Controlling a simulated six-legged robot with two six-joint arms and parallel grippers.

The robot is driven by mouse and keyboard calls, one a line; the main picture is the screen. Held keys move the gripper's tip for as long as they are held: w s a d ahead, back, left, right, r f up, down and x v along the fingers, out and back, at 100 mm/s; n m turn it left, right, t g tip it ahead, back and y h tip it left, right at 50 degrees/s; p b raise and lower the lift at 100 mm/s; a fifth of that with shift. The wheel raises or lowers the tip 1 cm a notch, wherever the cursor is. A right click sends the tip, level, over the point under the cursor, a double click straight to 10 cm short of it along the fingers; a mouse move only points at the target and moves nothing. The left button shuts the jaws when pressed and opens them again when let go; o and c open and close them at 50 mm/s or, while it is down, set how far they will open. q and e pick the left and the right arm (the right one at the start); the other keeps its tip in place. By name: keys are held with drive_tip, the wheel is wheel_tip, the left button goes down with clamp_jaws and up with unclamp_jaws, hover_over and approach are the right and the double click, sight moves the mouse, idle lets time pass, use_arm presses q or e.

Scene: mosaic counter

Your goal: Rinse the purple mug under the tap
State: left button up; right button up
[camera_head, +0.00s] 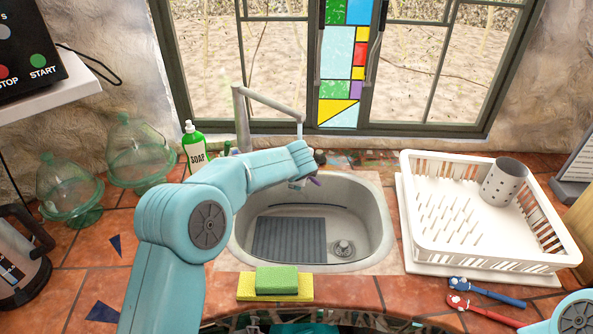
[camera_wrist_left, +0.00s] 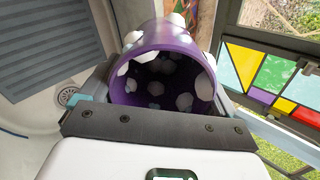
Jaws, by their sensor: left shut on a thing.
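The purple mug with white spots (camera_wrist_left: 162,72) is between the jaws of my left gripper in the wrist view, its open mouth facing that camera. In the head view my left gripper (camera_head: 317,160) is over the back of the sink (camera_head: 383,225), close to the end of the tap (camera_head: 272,101). Only a small purple bit of the mug (camera_head: 315,182) shows there; the arm hides the rest. The tap's spout ends just above and behind the gripper. I cannot make out any running water. My right gripper is out of view.
A white dish rack (camera_head: 480,258) with a grey cup (camera_head: 503,182) stands right of the sink. A green sponge (camera_head: 277,279) lies on a yellow one at the front edge. A soap bottle (camera_head: 194,148) and glass jars (camera_head: 140,155) stand left. Two spoons (camera_head: 485,291) lie front right.

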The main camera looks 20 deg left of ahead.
use_arm(q)
drive_tip(key=shift+a, duration=0.15)
idle(0.3)
drive_tip(key=shift+s+a, duration=0.1)
drive_tip(key=shift+a, duration=0.3)
drive_tip(key=shift+d, duration=0.2)
drive_tip(key=shift+d, duration=0.4)
drive_tip(key=shift+a, duration=0.15)
drive_tip(key=shift+a+b, duration=0.35)
drive_tip(key=shift+a, duration=0.1)
